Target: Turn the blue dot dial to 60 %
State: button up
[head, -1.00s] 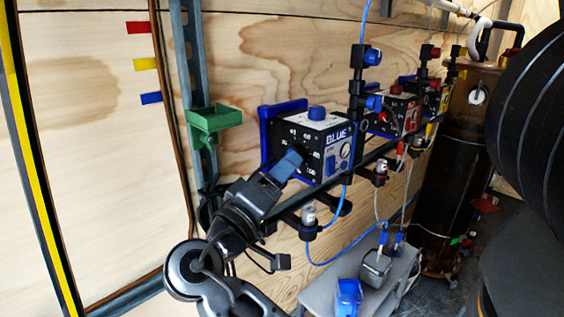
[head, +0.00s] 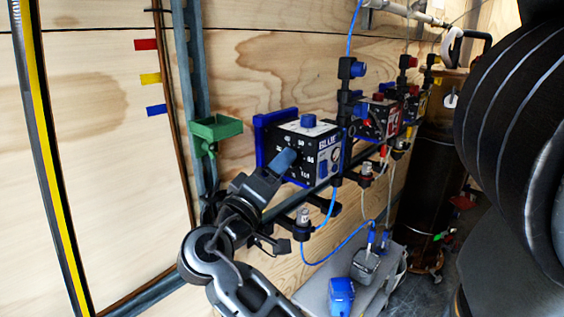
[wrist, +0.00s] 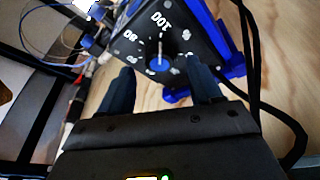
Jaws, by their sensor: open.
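The blue unit is a black box (head: 306,140) with blue trim, marked BLUE, on the wall rail. Its left face carries a number scale. In the wrist view the dial is a dark round knob (wrist: 170,62) with a blue dot (wrist: 158,64) and a thin pale pointer. The pointer aims up the picture, close to the 100 mark. My gripper (wrist: 162,88) is open, with one dark finger on each side of the knob and nothing held. In the head view my gripper (head: 283,160) is at the dial face and hides the knob. Finger contact cannot be told.
Red (head: 378,118) and yellow (head: 415,106) units sit farther along the rail. A green bracket (head: 215,130) is on the post left of the blue unit. Blue tubing (head: 335,255) hangs below. A grey bench (head: 312,296) and a brown cylinder (head: 425,170) stand right.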

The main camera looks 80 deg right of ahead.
jog(key=shift+x, duration=0.95)
jog(key=c, duration=1)
